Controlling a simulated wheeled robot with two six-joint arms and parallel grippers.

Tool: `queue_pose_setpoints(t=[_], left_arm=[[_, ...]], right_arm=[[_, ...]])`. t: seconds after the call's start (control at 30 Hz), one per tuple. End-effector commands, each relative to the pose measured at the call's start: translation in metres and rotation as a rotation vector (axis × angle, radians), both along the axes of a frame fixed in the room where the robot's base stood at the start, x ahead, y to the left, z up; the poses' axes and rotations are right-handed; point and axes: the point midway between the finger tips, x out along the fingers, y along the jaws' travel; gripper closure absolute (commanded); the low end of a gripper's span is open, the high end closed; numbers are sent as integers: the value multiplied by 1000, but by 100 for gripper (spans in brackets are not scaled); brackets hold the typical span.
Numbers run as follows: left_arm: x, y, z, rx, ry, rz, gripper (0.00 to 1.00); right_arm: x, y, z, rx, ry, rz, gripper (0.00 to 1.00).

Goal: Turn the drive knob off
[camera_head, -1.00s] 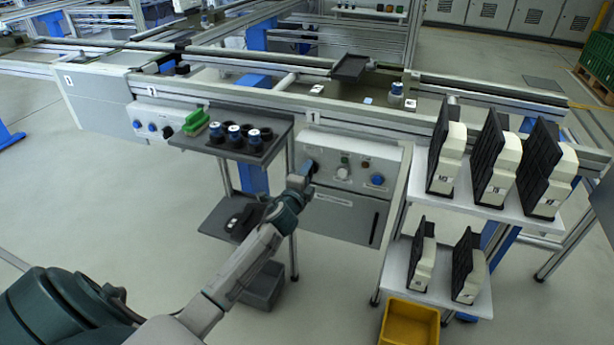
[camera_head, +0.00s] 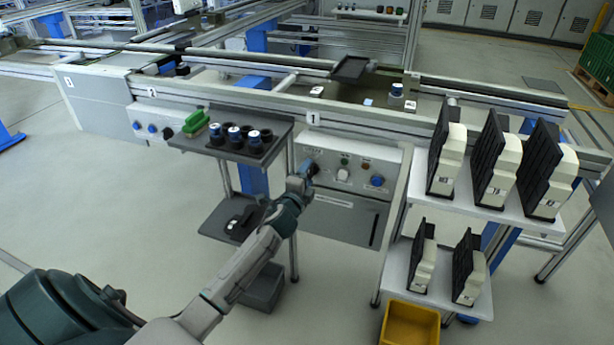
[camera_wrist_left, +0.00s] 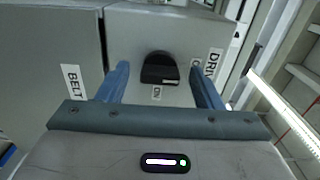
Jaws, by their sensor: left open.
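The drive knob (camera_wrist_left: 160,70) is a black knob with a pale mark, on a grey panel face in the left wrist view. A label partly reading DRI is to its right, and a BELT label is to its left. My left gripper (camera_head: 310,168) is open, with one blue finger on each side of the knob in the wrist view. Gaps show between knob and fingers. In the head view the gripper is at the left part of the grey control box (camera_head: 392,154) and hides the knob there. My right gripper is not in view.
The control box also carries green and red lights, a white knob (camera_head: 342,175) and a blue knob (camera_head: 377,180). A dark tray (camera_head: 188,140) with black and blue parts stands close on the left. A white shelf (camera_head: 455,203) with black-and-white units is on the right.

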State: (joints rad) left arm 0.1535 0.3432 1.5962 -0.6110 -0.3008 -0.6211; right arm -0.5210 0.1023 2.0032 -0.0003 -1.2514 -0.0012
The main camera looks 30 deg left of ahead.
Motion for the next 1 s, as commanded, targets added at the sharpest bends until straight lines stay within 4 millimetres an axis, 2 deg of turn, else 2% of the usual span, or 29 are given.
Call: queue_pose_setpoints(t=[0.23, 0.4, 0.53, 0.7, 1.0], left_arm=[[-38, -9, -3, 2, 3, -1, 40], [-71, -17, -3, 1, 3, -1, 40], [-89, -21, -2, 1, 2, 0, 40], [-101, -24, -1, -1, 1, 0, 40], [-102, -25, 0, -1, 1, 0, 40]], right_arm=[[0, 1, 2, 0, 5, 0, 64], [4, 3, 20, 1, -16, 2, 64], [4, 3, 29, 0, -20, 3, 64], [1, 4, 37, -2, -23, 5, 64], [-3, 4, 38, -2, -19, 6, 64]])
